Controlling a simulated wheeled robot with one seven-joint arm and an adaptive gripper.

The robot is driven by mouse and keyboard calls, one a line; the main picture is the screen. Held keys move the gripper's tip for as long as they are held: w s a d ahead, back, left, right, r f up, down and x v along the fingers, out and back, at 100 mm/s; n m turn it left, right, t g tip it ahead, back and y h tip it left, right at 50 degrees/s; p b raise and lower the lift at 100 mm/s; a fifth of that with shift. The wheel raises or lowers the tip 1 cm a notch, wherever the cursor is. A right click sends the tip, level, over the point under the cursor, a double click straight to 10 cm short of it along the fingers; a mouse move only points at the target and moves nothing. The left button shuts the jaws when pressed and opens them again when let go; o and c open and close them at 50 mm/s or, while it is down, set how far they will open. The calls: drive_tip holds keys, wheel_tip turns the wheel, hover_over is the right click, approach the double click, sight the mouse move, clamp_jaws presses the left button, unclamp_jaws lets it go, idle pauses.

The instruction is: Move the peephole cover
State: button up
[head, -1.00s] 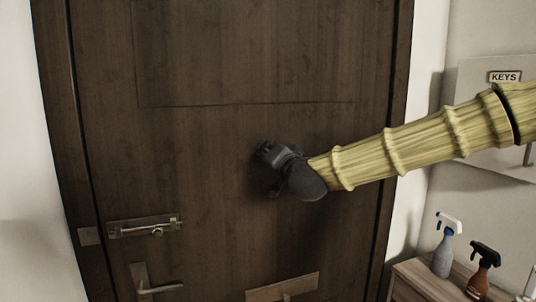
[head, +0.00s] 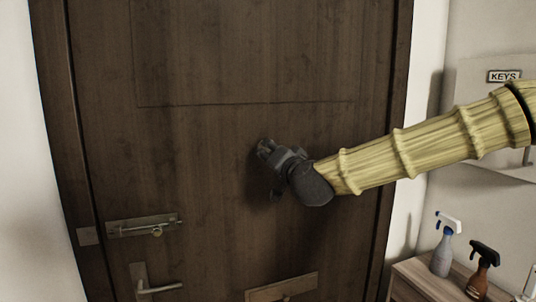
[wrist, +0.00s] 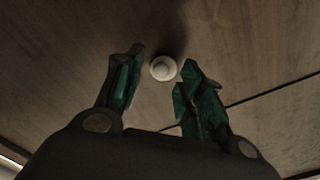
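The peephole cover (wrist: 163,68) is a small pale round disc on the dark wooden door (head: 200,150). In the wrist view it lies just beyond my fingertips, between them and nearer the right finger. My gripper (wrist: 157,78) is open with a gap between its two green-lined fingers. In the head view my gripper (head: 265,150) is close to the door's middle and hides the cover. I cannot tell whether a fingertip touches the cover.
A slide bolt (head: 145,226) and a lever handle (head: 155,286) are at the door's lower left. A letter plate (head: 283,288) is below my gripper. Spray bottles (head: 443,250) stand on a wooden cabinet (head: 425,280) at right, below a key box (head: 490,120).

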drive_tip(key=v, duration=1)
wheel_tip(320, 180, down, 23)
drive_tip(key=n+g+h, duration=0.1)
drive_tip(key=g, duration=0.3)
drive_tip(key=s+d+f+n+g+h, duration=0.15)
drive_tip(key=s+f, duration=0.25)
drive_tip(key=f, duration=0.8)
drive_tip(key=s+d+f+m+g, duration=0.1)
drive_tip(key=s+d+f+g, duration=0.15)
drive_tip(key=f, duration=0.85)
drive_tip(key=s+d+f+n+g+h, duration=0.1)
drive_tip(key=s+d+f+g, duration=0.2)
drive_tip(key=s+f, duration=0.6)
drive_tip(key=s+d+f+n+g+h+b, duration=0.1)
drive_tip(key=s+d+f+g, duration=0.2)
drive_tip(key=s+f, duration=0.7)
drive_tip(key=s+d+f+n+g+h, duration=0.1)
drive_tip(key=s+d+f+g, duration=0.2)
drive_tip(key=s+f, duration=0.6)
drive_tip(key=s+d, duration=0.2)
drive_tip(key=s, duration=0.5)
drive_tip(key=shift+d+f+b, duration=0.2)
drive_tip(key=shift+d+b, duration=0.1)
drive_tip(key=shift+b, duration=0.1)
